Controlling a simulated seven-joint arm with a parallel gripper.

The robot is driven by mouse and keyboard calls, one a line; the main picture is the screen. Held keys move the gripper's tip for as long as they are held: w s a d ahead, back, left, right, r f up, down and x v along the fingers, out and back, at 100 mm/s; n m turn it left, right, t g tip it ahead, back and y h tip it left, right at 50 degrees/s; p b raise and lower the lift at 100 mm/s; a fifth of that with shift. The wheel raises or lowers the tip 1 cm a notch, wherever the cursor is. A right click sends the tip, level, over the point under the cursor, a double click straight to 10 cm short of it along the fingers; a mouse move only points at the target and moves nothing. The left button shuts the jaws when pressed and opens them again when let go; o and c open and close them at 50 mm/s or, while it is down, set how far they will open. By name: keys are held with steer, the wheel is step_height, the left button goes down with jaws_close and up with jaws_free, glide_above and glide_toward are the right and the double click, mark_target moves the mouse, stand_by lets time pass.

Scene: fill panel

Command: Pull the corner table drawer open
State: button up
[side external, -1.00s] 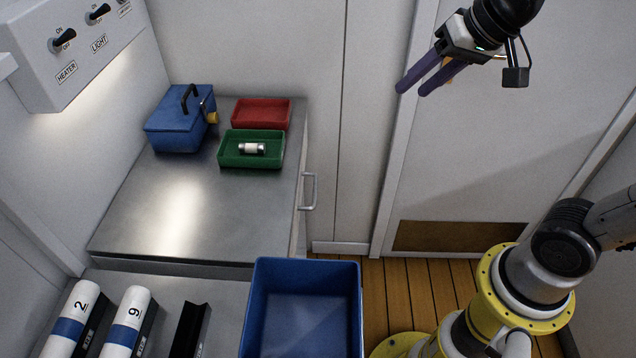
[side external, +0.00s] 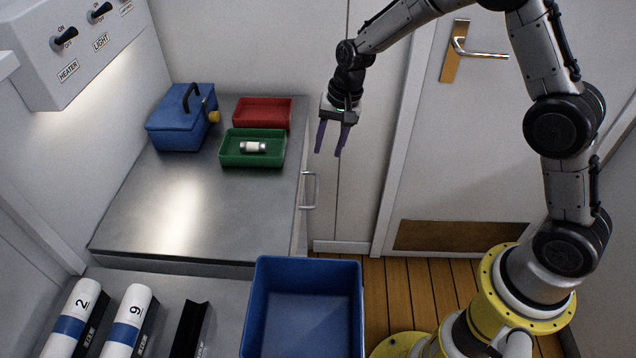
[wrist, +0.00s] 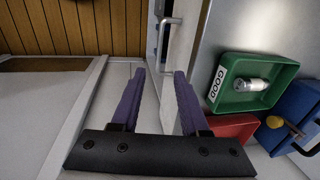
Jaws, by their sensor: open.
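The corner table (side external: 180,215) has a steel top. Its drawer handle (side external: 309,190) is a silver bar on the table's right side, and the drawer front is seen nearly edge-on, so I cannot tell how far it is shut. The handle also shows in the wrist view (wrist: 166,35), beyond the fingertips. My gripper (side external: 330,154) has purple fingers pointing down. It is open and empty, above and a little right of the handle, apart from it. In the wrist view, my gripper (wrist: 160,72) has its fingers spread, with the gap facing the handle side.
On the table stand a green tray (side external: 230,161) holding a silver-white cylinder (side external: 253,147), a red tray (side external: 262,102) and a blue box (side external: 180,132). A blue bin (side external: 306,262) stands in front. The wooden floor (side external: 430,285) right of the drawer is clear.

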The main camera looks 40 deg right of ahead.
mark_target(316, 189)
steer(key=f, duration=0.4)
steer(key=w+a+f, duration=0.1)
steer(key=f, duration=0.3)
steer(key=a+f, duration=0.1)
steer(key=f, duration=0.4)
steer(key=shift+w, duration=0.35)
jaws_close()
steer(key=shift+r, duration=0.1)
stand_by(0.7)
